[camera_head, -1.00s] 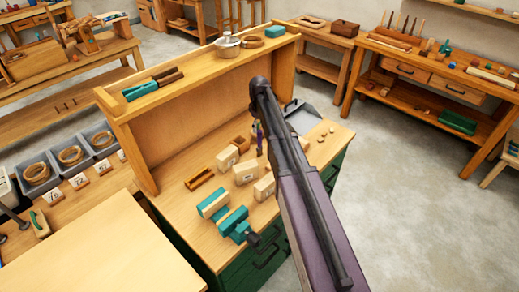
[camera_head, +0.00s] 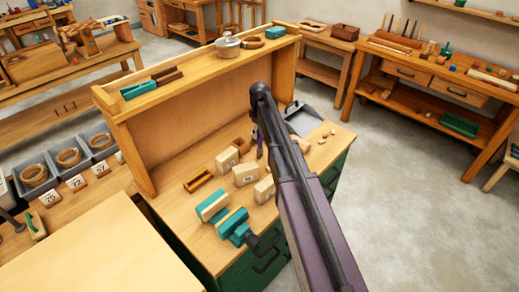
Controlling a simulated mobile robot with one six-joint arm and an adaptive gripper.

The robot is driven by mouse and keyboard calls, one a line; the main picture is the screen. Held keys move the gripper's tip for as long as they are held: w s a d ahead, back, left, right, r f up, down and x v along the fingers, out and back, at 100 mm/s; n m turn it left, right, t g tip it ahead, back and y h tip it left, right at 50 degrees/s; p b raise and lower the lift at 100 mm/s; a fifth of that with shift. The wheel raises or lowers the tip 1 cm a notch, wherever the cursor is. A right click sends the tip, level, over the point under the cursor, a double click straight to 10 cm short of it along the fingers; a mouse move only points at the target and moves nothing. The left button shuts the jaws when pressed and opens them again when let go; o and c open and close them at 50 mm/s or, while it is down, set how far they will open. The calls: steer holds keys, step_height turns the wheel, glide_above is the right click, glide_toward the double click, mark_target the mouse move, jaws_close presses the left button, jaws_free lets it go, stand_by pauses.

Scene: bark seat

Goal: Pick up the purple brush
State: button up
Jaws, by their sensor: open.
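My arm reaches in from the lower right over the workbench (camera_head: 180,222) and bends at its dark upper joint. Below that joint, a narrow dark and purple upright shape shows just left of the arm, among wooden blocks. It seems to include the end of my gripper (camera_head: 259,146), open, mostly hidden behind the arm. I cannot make out the purple brush for sure; part of the purple there may be it, and the arm covers the area behind. Nothing is seen held.
Pale blocks (camera_head: 245,174), a small open wooden box (camera_head: 198,180) and a teal vise (camera_head: 231,225) stand close to the left of my arm. A grey dustpan (camera_head: 303,119) lies to its right. A raised shelf (camera_head: 200,77) backs the bench. Bare floor is at right.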

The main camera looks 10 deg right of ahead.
mark_target(260, 148)
steer(key=shift+f+b, duration=1.5)
steer(key=shift+f, duration=0.35)
jaws_close()
